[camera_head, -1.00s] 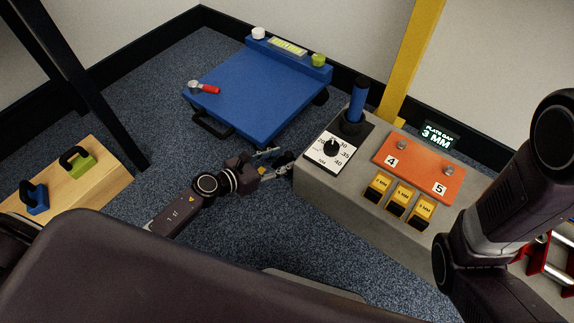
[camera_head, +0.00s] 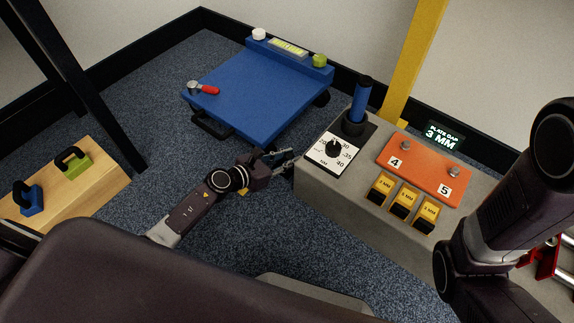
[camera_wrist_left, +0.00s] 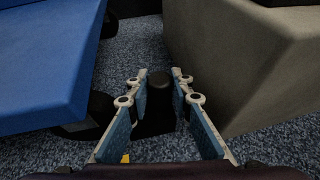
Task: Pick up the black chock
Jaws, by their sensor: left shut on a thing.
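The black chock (camera_wrist_left: 154,118) shows in the left wrist view as a dark block with a rounded knob on top. It stands between the two blue-padded fingers of my left gripper (camera_wrist_left: 158,100), which is shut on it. In the head view my left gripper (camera_head: 280,158) is low over the carpet, between the blue platform and the grey console. There the chock is mostly hidden by the fingers. My right arm shows at the right edge of the head view, but its gripper is out of view.
The blue platform (camera_head: 258,95) with a red-handled part (camera_head: 207,90) is behind the gripper. The grey console (camera_head: 330,196) with a dial and blue lever (camera_head: 361,98) is close on the right. A wooden block (camera_head: 88,190) holds green and blue handled pieces at left. Carpet between is clear.

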